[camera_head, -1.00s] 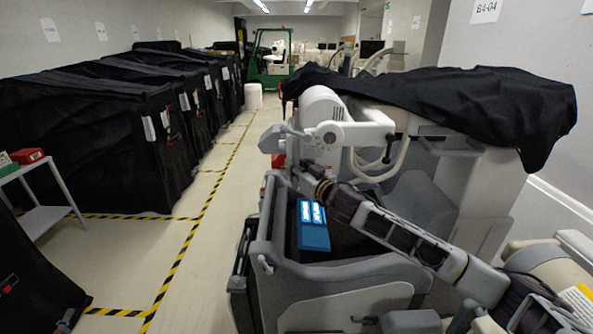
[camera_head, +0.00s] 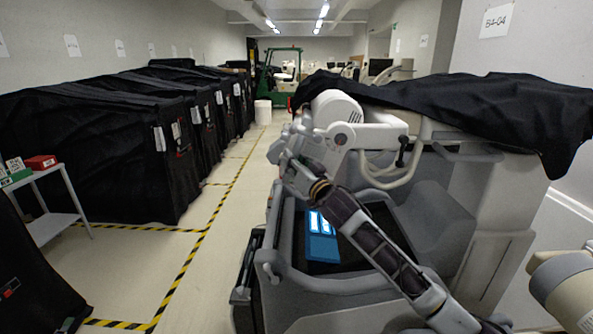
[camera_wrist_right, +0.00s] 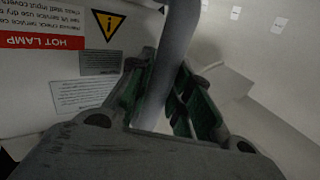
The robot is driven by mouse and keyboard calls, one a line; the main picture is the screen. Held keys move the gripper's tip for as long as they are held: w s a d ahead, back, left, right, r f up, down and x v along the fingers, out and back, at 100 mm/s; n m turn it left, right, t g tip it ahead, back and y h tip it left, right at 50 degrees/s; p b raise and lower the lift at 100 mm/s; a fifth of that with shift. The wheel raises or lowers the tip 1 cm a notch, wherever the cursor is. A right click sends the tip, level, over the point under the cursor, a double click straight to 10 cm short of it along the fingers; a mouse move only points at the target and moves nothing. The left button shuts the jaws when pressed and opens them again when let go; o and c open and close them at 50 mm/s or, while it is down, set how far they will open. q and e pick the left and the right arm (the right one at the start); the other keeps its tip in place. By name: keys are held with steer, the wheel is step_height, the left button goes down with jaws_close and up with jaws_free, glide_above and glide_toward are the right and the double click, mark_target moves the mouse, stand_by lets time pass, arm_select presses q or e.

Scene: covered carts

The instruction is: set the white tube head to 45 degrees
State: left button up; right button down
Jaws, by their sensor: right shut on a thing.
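The white tube head (camera_head: 335,108) sits at the end of the white arm of the covered cart, partly under the black cover. Its lower housing leans down and to the left in the head view. My right gripper (camera_head: 292,172) is at the left side of that lower housing, partly hidden by my own wrist. In the right wrist view my right gripper (camera_wrist_right: 162,98) is shut around a grey handle bar (camera_wrist_right: 178,45), with green-lined fingers on both sides. A white labelled housing (camera_wrist_right: 50,75) with a red "HOT LAMP" sticker is beside it. My left gripper is not in view.
The cart's grey body (camera_head: 335,290) with a blue-white screen (camera_head: 322,240) is below my right arm. A black cover (camera_head: 480,105) drapes its top. Covered carts (camera_head: 100,155) line the left. A small table (camera_head: 50,222) holds boxes. The taped aisle (camera_head: 205,240) is clear.

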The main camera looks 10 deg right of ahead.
steer(key=shift+w+a+r+m+t+h+b, duration=0.15)
steer(key=shift+a+r+m+t+b, duration=0.1)
steer(key=shift+r+m+b, duration=0.25)
steer(key=shift+a+r+m+t+h+b, duration=0.1)
steer(key=shift+a+r+m+t+b, duration=0.2)
steer(key=shift+r+m, duration=0.25)
steer(key=shift+w+a+r+m+t+h+b, duration=0.15)
steer(key=shift+a+r+m+t+b, duration=0.15)
steer(key=shift+r, duration=0.35)
steer(key=shift+a+r+m+t, duration=0.1)
steer(key=shift+r+m+t, duration=0.15)
steer(key=shift+r+m, duration=0.2)
steer(key=shift+a+r+m+h+b, duration=0.2)
steer(key=shift+r+m+h+b, duration=0.35)
steer(key=shift+r+m, duration=0.2)
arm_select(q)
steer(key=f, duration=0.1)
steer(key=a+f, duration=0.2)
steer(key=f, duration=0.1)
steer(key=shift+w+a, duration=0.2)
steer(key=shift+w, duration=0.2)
arm_select(e)
steer(key=shift+r+m+t, duration=0.3)
steer(key=shift+m+t, duration=0.05)
steer(key=shift+t, duration=0.05)
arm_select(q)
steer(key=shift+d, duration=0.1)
arm_select(e)
steer(key=shift+r, duration=0.15)
